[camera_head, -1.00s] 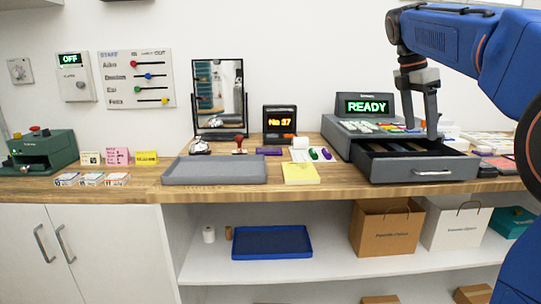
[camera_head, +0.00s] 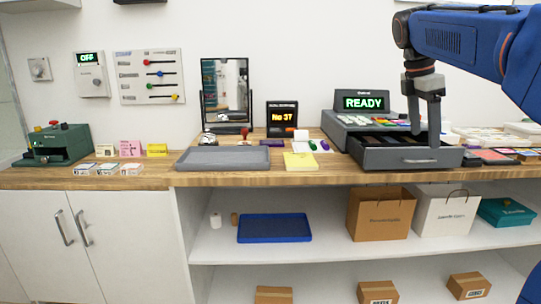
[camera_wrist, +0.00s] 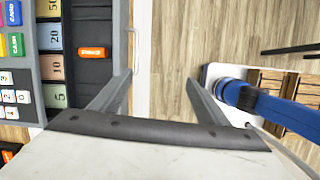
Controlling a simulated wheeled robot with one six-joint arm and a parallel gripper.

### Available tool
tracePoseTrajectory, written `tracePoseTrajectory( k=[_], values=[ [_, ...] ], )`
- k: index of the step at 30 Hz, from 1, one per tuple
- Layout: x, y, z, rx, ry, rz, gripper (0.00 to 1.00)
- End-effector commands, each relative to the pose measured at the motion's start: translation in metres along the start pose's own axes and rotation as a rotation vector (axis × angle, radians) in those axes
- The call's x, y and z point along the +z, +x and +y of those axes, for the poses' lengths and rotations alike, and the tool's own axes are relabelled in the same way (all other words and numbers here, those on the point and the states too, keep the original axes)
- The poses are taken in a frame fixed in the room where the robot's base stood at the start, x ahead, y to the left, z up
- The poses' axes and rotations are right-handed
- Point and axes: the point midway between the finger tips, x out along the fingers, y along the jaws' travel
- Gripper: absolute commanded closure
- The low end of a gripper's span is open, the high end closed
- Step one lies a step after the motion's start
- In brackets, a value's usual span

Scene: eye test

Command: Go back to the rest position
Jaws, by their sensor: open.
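My gripper (camera_head: 424,140) hangs from the blue arm at the right in the head view, fingers down, over the open cash drawer of the register. The left finger is near the drawer's front edge.
Bags and a blue tray (camera_head: 274,228) stand on the shelf below. Space above the counter's middle is clear.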

Motion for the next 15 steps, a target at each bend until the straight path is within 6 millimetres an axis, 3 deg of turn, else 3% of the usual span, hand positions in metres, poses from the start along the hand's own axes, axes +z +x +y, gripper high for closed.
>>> tracePoseTrajectory(
  k=[8, 15],
  values=[
    [-0.016, 0.015, -0.034, 0.039, 0.153, 0.032, 0.31],
    [-0.045, 0.046, -0.089, 0.09, 0.407, 0.102, 0.31]
  ],
)
